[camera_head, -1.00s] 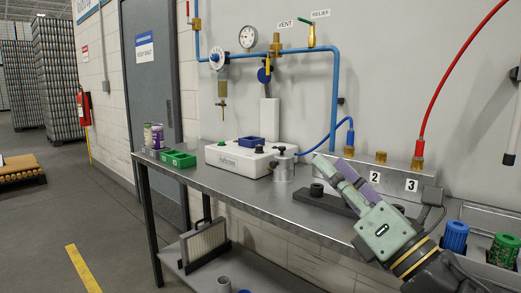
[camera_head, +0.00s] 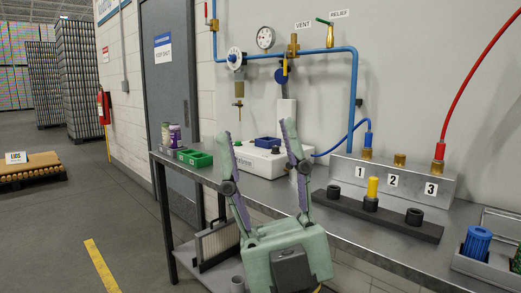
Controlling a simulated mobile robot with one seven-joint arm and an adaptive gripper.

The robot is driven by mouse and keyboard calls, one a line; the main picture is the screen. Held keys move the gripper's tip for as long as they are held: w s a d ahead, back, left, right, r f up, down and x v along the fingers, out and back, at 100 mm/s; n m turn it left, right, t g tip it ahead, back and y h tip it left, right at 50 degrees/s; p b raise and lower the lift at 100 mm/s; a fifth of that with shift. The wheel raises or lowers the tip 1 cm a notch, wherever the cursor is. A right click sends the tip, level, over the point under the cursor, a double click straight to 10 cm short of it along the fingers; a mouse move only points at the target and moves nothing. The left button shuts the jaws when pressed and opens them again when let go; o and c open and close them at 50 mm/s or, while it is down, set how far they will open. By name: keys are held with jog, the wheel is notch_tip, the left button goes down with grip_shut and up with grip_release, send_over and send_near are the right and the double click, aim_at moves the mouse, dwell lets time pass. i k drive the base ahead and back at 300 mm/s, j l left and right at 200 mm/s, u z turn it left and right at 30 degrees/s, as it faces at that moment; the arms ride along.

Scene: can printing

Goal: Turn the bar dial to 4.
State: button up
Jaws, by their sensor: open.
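A round white dial with a blue centre (camera_head: 236,54) sits on the blue pipe on the wall, in the upper middle of the head view. Its markings are too small to read, so I cannot tell its setting. A round gauge (camera_head: 265,38) stands above the pipe to its right. My gripper (camera_head: 257,130) points upward in the middle of the view, with its two fingers spread wide and nothing between them. In the picture its fingertips are below the dial and apart from it. The fingers partly hide the white machine behind.
A steel bench (camera_head: 340,238) runs along the wall. A green relief handle (camera_head: 323,21) is higher on the wall.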

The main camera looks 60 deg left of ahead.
aim_at(232, 58)
jog(key=u, duration=2)
jog(key=i+j+u, duration=0.15)
jog(key=i, duration=0.65)
jog(key=i+j+u, duration=0.15)
jog(key=i, duration=0.7)
